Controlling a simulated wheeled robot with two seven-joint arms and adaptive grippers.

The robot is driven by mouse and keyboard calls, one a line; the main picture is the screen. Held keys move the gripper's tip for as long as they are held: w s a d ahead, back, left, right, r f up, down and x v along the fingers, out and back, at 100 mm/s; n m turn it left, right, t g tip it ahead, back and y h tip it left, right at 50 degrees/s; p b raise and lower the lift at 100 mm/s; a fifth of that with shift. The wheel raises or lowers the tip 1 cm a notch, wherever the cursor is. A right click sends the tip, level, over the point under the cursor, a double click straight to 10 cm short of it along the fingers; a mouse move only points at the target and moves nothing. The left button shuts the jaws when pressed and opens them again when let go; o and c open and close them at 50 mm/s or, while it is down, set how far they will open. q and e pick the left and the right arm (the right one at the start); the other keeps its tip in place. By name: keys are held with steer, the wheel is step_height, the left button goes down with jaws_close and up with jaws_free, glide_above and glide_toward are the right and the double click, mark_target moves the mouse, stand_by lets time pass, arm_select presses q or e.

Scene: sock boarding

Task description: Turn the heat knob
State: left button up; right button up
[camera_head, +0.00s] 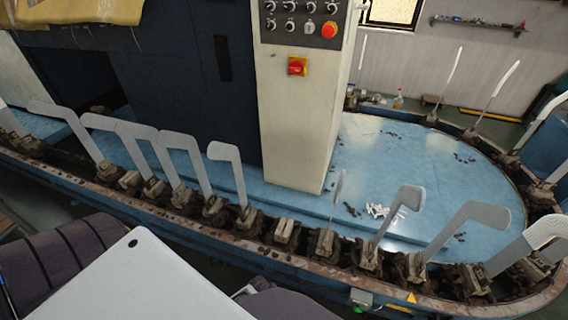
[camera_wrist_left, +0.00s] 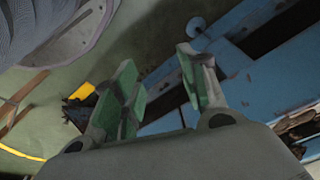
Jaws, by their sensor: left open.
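A control panel (camera_head: 301,20) with small dark knobs in rows is at the top of a cream cabinet (camera_head: 297,120) in the head view. Its upper edge is cut off by the frame. The labels are too small to tell which knob is the heat knob. A round red button (camera_head: 328,30) is at the panel's lower right. A red and yellow rotary switch (camera_head: 297,66) sits below the panel. My left gripper (camera_wrist_left: 158,68) is open and empty in the left wrist view, with green-padded fingers apart. Neither gripper shows in the head view.
A conveyor track (camera_head: 215,232) with several upright flat grey sock boards (camera_head: 228,160) runs between me and the cabinet. It curves round a blue platform (camera_head: 420,180) at the right. Small white pieces (camera_head: 380,211) lie on the platform. Green floor and blue machine parts (camera_wrist_left: 250,85) lie beyond my left gripper.

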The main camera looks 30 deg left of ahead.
arm_select(q)
steer(key=w+a+r+t+y+p, duration=0.15)
steer(key=w+r, duration=0.65)
steer(key=r, duration=1)
steer(key=w+a+r+t+p, duration=0.25)
steer(key=w+r, duration=0.55)
steer(key=r, duration=1)
steer(key=w+a+r+t+p, duration=0.1)
steer(key=w+a+r+t, duration=0.2)
steer(key=w+r, duration=1.05)
steer(key=w+a+r+t+y, duration=0.1)
steer(key=a+r+t, duration=0.1)
steer(key=r, duration=1.1)
steer(key=a+r+n+t+y, duration=0.1)
steer(key=a+r+t, duration=0.2)
steer(key=r, duration=1.1)
steer(key=w+a+r+n+t+y, duration=0.1)
steer(key=a+r+t, duration=0.2)
steer(key=r, duration=1)
steer(key=a, duration=0.3)
steer(key=shift+w+a+r, duration=0.2)
steer(key=shift+w+r, duration=0.05)
steer(key=shift+w, duration=0.1)
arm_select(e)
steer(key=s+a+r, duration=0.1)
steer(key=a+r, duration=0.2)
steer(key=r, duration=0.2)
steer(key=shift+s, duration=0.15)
